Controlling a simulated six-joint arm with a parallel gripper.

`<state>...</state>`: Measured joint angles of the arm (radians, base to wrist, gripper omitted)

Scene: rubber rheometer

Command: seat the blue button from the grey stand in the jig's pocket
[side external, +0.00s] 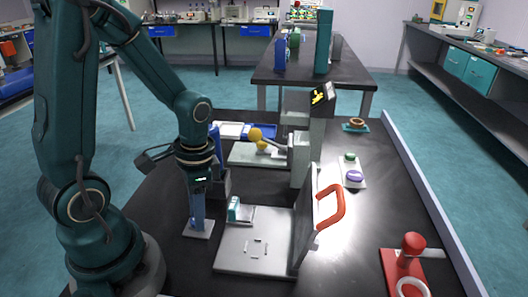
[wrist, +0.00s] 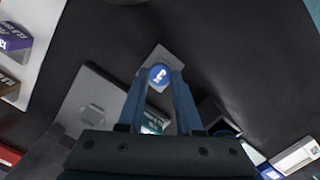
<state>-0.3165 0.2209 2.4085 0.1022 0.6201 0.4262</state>
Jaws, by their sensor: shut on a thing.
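The blue button (wrist: 158,74) is round with a white mark and shows between my fingertips in the wrist view. My gripper (side external: 197,220) points straight down over the grey stand (side external: 200,235), and its blue fingers are shut on the button. The stand is a small square plate, also visible in the wrist view (wrist: 161,55), right under the button. I cannot tell whether the button touches it. The jig (side external: 235,262) is a light grey plate just right of the stand. Its pocket (side external: 257,248) shows as small raised edges around a square, and also in the wrist view (wrist: 93,109).
A tilted grey panel with a red handle (side external: 331,206) stands at the jig's right side. A red stand (side external: 411,250) is front right.

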